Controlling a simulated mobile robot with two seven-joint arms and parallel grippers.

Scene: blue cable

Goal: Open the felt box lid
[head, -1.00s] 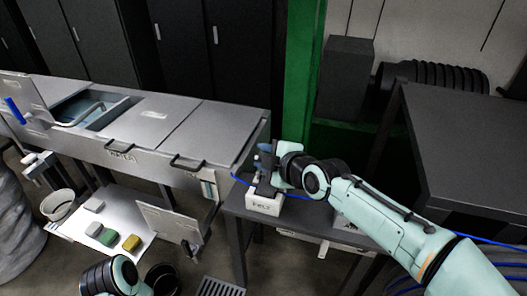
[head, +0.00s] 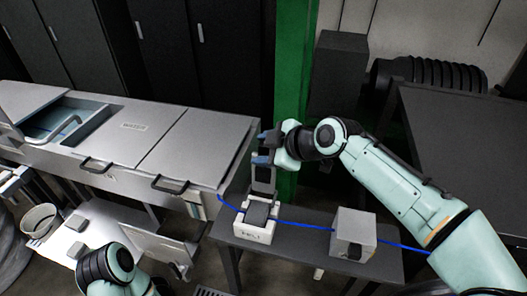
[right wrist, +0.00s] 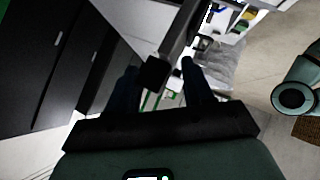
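The felt box (head: 254,233) is a small white box with a label on its front, on the dark side table. Its lid (head: 264,182) stands upright at the back of the box, and a dark grey pad (head: 257,213) shows in the opening. My right gripper (head: 263,148) is at the lid's upper end, its blue fingertips spread apart. In the right wrist view the fingers (right wrist: 160,85) lie either side of a dark block on a pale bar, probably the lid; contact is unclear. My left arm shows at the bottom left, but its gripper is not visible.
A blue cable (head: 304,225) runs across the dark side table (head: 300,242), past the felt box and a second white box (head: 354,228). The grey metal bench (head: 195,135) is to the left, and a green post (head: 290,90) stands behind. A dark cabinet (head: 455,150) is at right.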

